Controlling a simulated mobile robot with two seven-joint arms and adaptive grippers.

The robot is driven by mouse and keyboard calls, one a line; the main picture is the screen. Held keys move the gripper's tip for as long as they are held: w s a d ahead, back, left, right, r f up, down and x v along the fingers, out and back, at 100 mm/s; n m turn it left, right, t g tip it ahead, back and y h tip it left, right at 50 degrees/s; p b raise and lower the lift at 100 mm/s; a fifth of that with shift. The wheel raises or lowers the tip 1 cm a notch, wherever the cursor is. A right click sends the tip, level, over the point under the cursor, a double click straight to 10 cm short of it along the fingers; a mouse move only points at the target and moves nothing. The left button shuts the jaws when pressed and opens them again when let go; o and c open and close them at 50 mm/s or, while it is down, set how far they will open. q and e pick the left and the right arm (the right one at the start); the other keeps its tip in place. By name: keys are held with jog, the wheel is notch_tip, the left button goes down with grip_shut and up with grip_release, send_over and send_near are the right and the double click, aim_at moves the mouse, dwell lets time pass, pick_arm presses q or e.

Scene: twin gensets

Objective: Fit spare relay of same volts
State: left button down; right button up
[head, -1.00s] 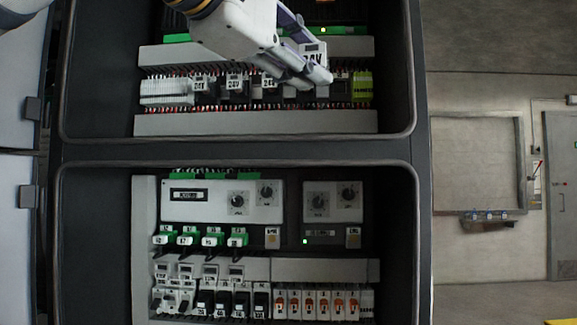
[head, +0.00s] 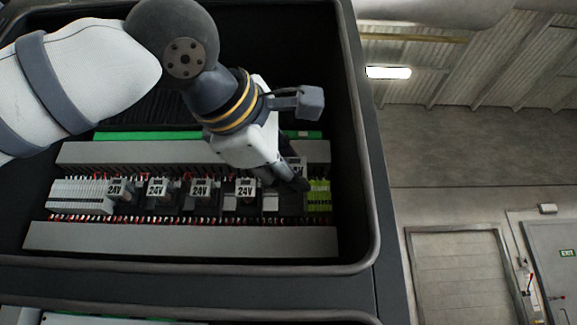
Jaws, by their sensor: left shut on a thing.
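A row of white-labelled 24V relays sits on the rail in the upper cabinet bay: the first relay (head: 115,190), the second (head: 157,188), the third (head: 201,190) and the fourth (head: 246,188). My left gripper (head: 291,183) is at the right end of this row, pointing down and to the right. It is shut on a relay (head: 298,164) whose label reads 24V. The fingers hide most of this relay, and I cannot tell whether it touches the rail. My right gripper is not in view.
Pale terminal blocks (head: 80,196) stand left of the relays and yellow-green terminals (head: 319,196) close on the right. Grey wire ducts run above (head: 130,153) and below (head: 180,239) the row. The bay's dark frame (head: 372,200) stands right of my gripper.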

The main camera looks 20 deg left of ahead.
pick_arm(q)
jog(key=shift+s+a+r, duration=0.15)
jog(key=shift+a+r, duration=0.1)
jog(key=shift+a, duration=0.05)
jog(key=w+a, duration=0.2)
jog(key=w, duration=0.5)
jog(key=shift+w+f, duration=0.1)
jog(key=shift+w, duration=0.25)
dwell(2.6)
jog(key=c, duration=1.2)
grip_release()
jog(key=s, duration=0.4)
jog(key=s+a, duration=0.1)
jog(key=s, duration=0.7)
jog(key=shift+a+f, duration=0.1)
jog(key=shift+a, duration=0.2)
